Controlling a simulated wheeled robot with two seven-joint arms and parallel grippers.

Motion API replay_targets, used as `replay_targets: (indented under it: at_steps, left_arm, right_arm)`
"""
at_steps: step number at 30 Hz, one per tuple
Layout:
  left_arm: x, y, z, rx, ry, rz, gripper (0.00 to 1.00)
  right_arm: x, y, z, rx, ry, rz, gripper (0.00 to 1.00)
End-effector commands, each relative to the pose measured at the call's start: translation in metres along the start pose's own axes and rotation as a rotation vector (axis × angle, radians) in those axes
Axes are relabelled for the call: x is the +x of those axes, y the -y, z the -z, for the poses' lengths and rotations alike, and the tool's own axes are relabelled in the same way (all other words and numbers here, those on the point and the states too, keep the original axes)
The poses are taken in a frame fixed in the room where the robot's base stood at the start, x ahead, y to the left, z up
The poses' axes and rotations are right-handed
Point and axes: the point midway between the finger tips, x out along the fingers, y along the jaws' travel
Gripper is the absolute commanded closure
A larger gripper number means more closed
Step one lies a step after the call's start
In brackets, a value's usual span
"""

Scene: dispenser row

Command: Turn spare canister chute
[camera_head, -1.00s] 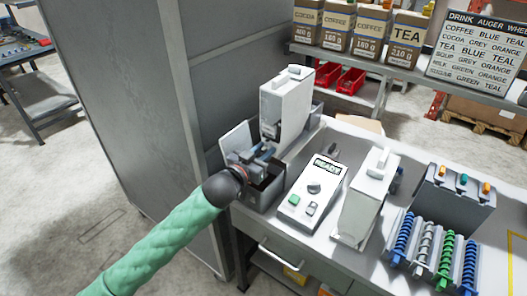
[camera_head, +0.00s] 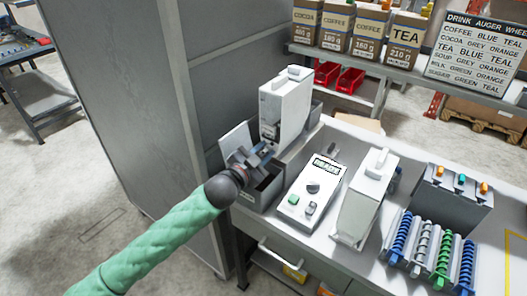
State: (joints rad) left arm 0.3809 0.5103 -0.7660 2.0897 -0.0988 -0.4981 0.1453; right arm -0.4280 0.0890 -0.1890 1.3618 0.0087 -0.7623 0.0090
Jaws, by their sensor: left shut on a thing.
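A tall white canister (camera_head: 285,105) stands upright at the back left of the bench, above a grey open-topped bin (camera_head: 262,190). My left gripper (camera_head: 266,152) is at the lower front of this canister, shut on what appears to be its chute. The jaws and wrist cover most of the chute, so its angle cannot be made out. A second white canister (camera_head: 365,195) stands upright on the bench further right, apart from the gripper. My right gripper is not in view.
A control box (camera_head: 312,190) with a display, knob and buttons lies between the canisters. Coloured augers (camera_head: 443,255) lie in a rack at the right. A shelf behind holds several ingredient packs (camera_head: 371,30) and a sign (camera_head: 478,50). A grey cabinet (camera_head: 140,130) stands close at the left.

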Motion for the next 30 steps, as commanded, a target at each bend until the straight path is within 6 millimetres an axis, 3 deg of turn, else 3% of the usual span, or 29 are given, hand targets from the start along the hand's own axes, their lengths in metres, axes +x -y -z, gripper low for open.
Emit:
replay_targets:
  at_steps: [5,18,19,20,30]
  left_arm:
    - [0.0000,-0.0003,0.0006,0.042,-0.001,0.000,0.96]
    - [0.0000,-0.0003,0.0005,0.054,-0.001,0.000,0.96]
    - [0.0000,-0.0003,0.0005,0.054,-0.001,0.000,0.72]
    - [0.0000,-0.0003,0.0005,0.054,-0.001,0.000,0.67]
    - [-0.0024,-0.0008,-0.0003,0.053,-0.001,0.000,0.67]
  right_arm:
    - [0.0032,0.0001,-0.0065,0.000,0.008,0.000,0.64]
    - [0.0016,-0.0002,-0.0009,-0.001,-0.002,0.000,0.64]
    - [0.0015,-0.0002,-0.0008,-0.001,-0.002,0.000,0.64]
    - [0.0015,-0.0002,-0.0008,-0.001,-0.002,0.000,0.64]
    - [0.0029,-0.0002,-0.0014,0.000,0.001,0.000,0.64]
